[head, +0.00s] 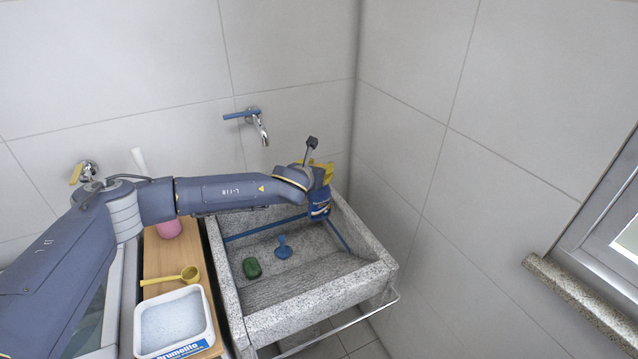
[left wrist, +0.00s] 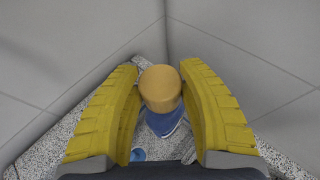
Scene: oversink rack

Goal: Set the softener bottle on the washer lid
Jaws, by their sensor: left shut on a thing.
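A blue bottle with a yellow cap, which looks like the softener bottle (head: 318,211), is at the back right corner of the stone sink. In the left wrist view its cap (left wrist: 160,86) stands between the two yellow fingers. My left gripper (head: 322,172) is shut on this bottle from above. Whether the bottle's base touches anything is hidden. Part of what appears to be the washer (head: 107,318) shows at the lower left, mostly covered by my left arm. My right gripper is not in view.
The sink (head: 312,318) holds a green soap-like piece (head: 252,268) and a blue plug (head: 283,248). A wooden board (head: 158,262) left of it carries a powder tub (head: 205,325), a yellow scoop (head: 184,275) and a pink object (head: 168,228). A tap (head: 262,130) juts from the wall.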

